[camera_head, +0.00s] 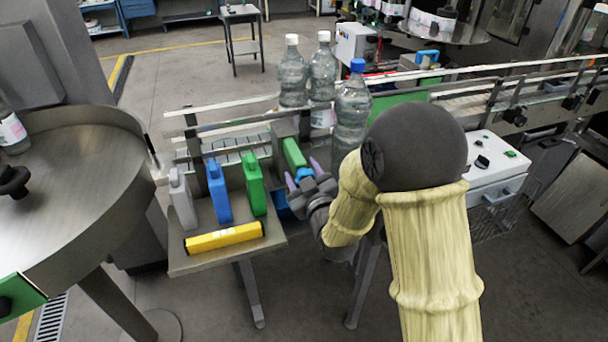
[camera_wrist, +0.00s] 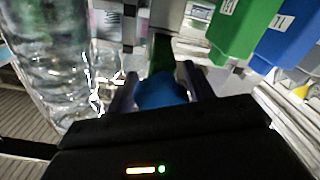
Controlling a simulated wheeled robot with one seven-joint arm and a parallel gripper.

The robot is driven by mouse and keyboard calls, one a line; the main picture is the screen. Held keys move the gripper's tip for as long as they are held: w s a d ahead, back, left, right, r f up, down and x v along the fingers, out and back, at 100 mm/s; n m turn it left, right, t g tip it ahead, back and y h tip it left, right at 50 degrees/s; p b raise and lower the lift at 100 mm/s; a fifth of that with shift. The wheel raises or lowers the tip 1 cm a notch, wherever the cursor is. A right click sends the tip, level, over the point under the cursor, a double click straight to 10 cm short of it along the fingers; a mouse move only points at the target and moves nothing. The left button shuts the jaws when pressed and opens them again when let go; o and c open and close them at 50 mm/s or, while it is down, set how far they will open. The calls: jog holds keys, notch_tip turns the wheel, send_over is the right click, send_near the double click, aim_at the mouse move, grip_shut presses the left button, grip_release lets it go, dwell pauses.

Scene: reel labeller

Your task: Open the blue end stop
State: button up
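The blue end stop shows as a blue knob (camera_head: 304,174) at the near end of a green bar (camera_head: 294,152), beside the conveyor. In the wrist view the blue knob (camera_wrist: 160,91) sits between the two purple fingers of my gripper (camera_wrist: 161,88). In the head view my gripper (camera_head: 303,173) reaches in from the right with a finger on each side of the knob. The gaps between fingers and knob are very small, and I cannot tell whether they touch. The dark gripper body hides the knob's near part in the wrist view.
Clear bottles (camera_head: 352,105) stand on the conveyor close behind and right of my gripper. A small table (camera_head: 185,262) holds grey, blue (camera_head: 218,190) and green (camera_head: 253,184) upright pieces and a yellow bar (camera_head: 224,238). A white control box (camera_head: 487,165) stands right of my arm.

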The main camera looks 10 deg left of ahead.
jog(key=shift+s, duration=0.1)
jog(key=b+v, duration=1.7)
jog(key=b, duration=0.3)
jog(key=shift+s, duration=0.15)
dwell(0.5)
